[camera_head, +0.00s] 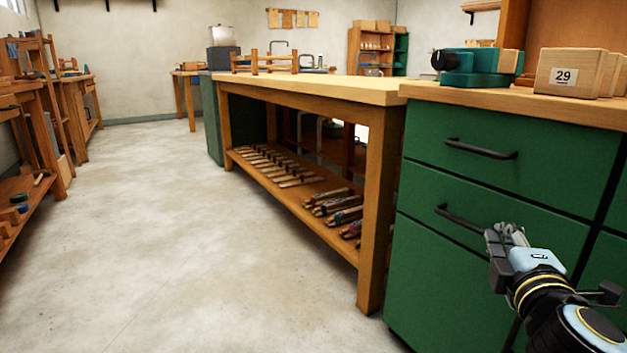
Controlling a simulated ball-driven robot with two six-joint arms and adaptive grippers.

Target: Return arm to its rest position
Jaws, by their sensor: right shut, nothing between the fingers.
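My right gripper (503,236) is at the lower right, at the end of my right arm (548,290), which comes in from the bottom right corner. The gripper is shut and empty. My left gripper is not in view.
A long wooden workbench (330,88) with a tool-laden lower shelf stands left of the cabinet. A teal tool (475,66) and a wooden block marked 29 (566,72) sit on the cabinet top. The concrete floor (190,230) on the left is clear.

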